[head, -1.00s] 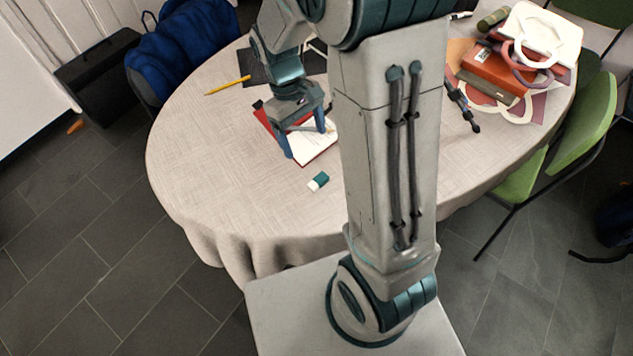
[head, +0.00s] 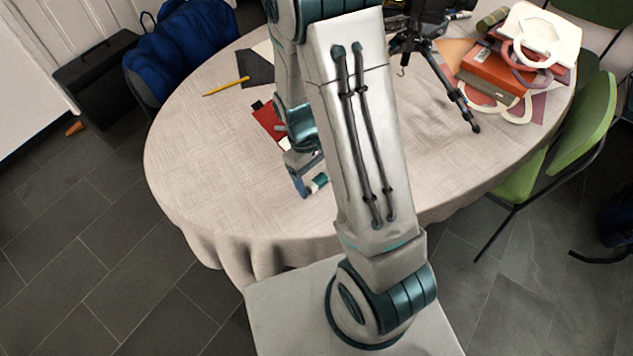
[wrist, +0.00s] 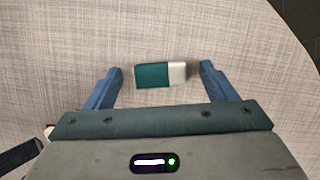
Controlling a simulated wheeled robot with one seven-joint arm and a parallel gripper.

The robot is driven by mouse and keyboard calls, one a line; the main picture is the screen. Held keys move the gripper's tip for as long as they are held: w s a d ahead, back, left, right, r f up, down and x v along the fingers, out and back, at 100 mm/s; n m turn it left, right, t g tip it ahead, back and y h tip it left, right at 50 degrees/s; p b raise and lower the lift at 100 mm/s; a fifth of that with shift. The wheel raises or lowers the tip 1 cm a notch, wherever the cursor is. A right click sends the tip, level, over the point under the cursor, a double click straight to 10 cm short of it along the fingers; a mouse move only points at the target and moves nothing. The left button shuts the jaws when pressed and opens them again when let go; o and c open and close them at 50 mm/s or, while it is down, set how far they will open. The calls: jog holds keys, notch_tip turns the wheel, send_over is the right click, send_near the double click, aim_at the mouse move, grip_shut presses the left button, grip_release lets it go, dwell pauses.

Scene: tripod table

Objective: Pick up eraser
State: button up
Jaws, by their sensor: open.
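The eraser (wrist: 152,75), teal with a white end, lies on the pale cloth of the round table (head: 215,150). In the wrist view it sits between the two blue fingers of my gripper (wrist: 157,82), near their tips, with a gap on each side. The fingers are open and touch nothing that I can see. In the head view my gripper (head: 311,190) is low over the near part of the table, and the eraser (head: 320,181) shows partly beside a finger. My arm hides the rest of that area.
A red notebook (head: 268,122) lies behind my gripper, partly hidden by my arm. A yellow pencil (head: 227,86) lies at the far left. A black tripod (head: 440,70) stands on the right, near stacked books (head: 495,70).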

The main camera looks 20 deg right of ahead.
jog(key=c, duration=1.1)
jog(key=shift+o, duration=0.2)
jog(key=shift+r, duration=0.15)
